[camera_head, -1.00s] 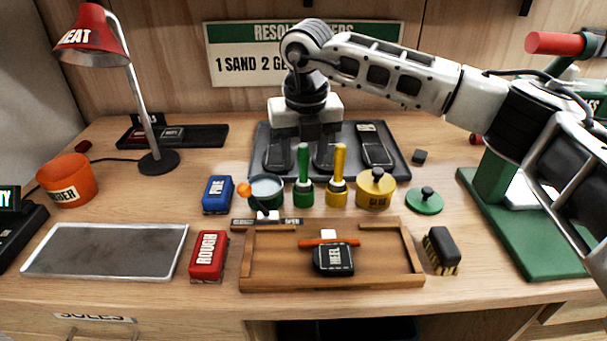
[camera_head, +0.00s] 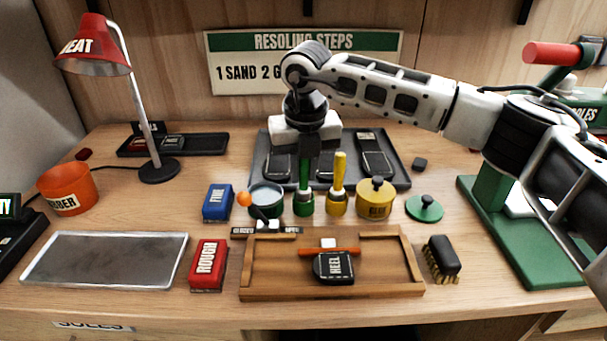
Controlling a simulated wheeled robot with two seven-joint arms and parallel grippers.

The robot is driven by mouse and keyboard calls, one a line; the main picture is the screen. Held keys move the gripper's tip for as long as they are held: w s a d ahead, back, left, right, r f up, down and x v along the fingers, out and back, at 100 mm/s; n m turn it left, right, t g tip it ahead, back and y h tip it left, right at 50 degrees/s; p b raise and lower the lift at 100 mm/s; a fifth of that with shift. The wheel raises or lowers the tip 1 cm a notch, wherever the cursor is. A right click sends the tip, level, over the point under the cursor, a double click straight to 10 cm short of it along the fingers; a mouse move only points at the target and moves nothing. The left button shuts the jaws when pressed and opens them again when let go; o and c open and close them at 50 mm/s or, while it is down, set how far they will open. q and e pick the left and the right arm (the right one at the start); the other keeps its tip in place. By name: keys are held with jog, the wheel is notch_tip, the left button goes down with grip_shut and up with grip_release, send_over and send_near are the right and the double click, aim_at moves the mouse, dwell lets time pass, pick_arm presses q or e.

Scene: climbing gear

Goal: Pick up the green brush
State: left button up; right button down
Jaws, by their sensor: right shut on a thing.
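The green brush (camera_head: 303,202) stands upright, its green handle rising from a round green base on the table. It is between a small tin (camera_head: 266,194) and the yellow brush (camera_head: 337,195). My right gripper (camera_head: 307,160) reaches down from above and is shut on the upper part of the green handle. The handle's top is hidden between the fingers. The brush's base still appears at its place on the table. My left gripper is not in view.
The yellow brush and a yellow glue pot (camera_head: 377,198) stand close on the right. A dark tray (camera_head: 400,170) with shoe soles lies behind. A wooden tray (camera_head: 255,270) with a heel piece is in front. A green lid (camera_head: 424,208) lies farther right.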

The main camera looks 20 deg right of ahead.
notch_tip(320, 180, up, 3)
jog(key=shift+b, duration=0.45)
jog(key=s+a+r+b, duration=0.2)
jog(key=s+a+r, duration=0.1)
jog(key=s+r, duration=0.6)
jog(key=s, duration=0.4)
jog(key=shift+s+r+b, duration=0.35)
jog(key=shift+r, duration=0.05)
